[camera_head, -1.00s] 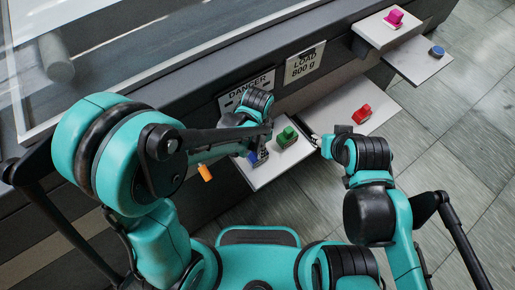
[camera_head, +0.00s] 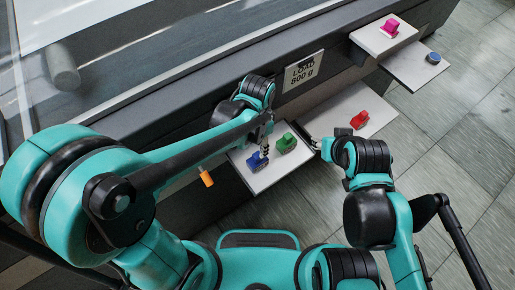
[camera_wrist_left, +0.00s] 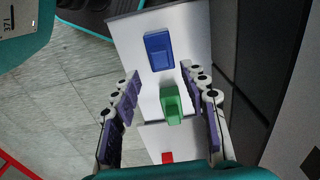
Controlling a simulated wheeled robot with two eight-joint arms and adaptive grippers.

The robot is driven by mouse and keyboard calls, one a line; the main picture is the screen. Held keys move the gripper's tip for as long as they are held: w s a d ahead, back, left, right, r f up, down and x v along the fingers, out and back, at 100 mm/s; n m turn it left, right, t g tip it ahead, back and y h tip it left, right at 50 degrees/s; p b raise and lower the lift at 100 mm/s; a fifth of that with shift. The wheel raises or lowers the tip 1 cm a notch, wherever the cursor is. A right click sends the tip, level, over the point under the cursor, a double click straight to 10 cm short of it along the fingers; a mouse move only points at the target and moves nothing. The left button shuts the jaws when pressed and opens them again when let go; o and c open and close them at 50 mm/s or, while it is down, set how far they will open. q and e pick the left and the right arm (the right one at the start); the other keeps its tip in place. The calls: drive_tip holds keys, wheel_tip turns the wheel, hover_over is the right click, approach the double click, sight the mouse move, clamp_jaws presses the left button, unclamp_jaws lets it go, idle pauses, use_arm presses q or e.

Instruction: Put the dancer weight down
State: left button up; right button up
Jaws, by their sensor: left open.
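A blue block-shaped weight (camera_head: 257,162) stands on the near white shelf, with a green one (camera_head: 286,142) beside it. My left gripper (camera_head: 267,143) is just above that shelf, by the blue weight. In the left wrist view its fingers (camera_wrist_left: 164,80) are spread wide and hold nothing. The blue weight (camera_wrist_left: 158,50) lies beyond the fingertips there, and the green weight (camera_wrist_left: 171,105) shows in the gap between the fingers. My right gripper (camera_head: 315,145) is at the right end of the same shelf; whether it is open is unclear. Which weight is the dancer weight is not marked.
A red weight (camera_head: 359,120) sits on the adjoining white shelf (camera_head: 340,105). A magenta weight (camera_head: 391,27) and a round blue piece (camera_head: 433,57) rest on shelves farther right. The machine's front carries a "LOAD 800 g" sign (camera_head: 304,72). Tiled floor (camera_head: 440,130) is open at right.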

use_arm(q)
wheel_tip(320, 180, up, 4)
drive_tip(key=shift+r+p, duration=0.2)
drive_tip(key=shift+p, duration=0.2)
use_arm(e)
drive_tip(key=shift+r, duration=0.6)
